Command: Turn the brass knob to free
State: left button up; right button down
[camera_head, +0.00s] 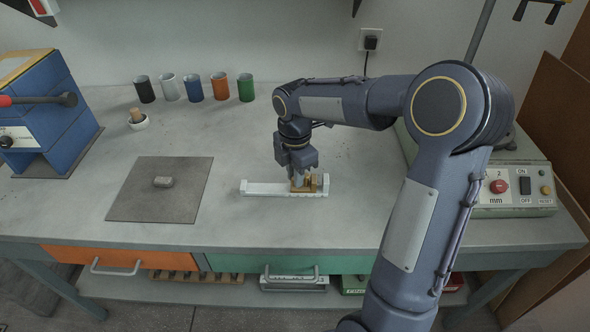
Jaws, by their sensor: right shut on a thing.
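The brass knob (312,184) is part of a small brass piece sitting on a white rail-like fixture (262,188) on the bench, at the fixture's right end. My right gripper (300,176) points down over the brass piece and is shut on it. The fingers hide part of the brass, so the knob's exact turn angle cannot be told. My left gripper is out of view.
Several coloured cups (194,87) stand at the back. A blue machine (50,115) stands at far left, a control box (512,190) at right.

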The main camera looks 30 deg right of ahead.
dwell(0.3)
jog(key=c, duration=1.4)
grip_release()
jog(key=shift+o, duration=0.2)
jog(key=shift+r+p, duration=0.6)
jog(key=shift+r, duration=3.35)
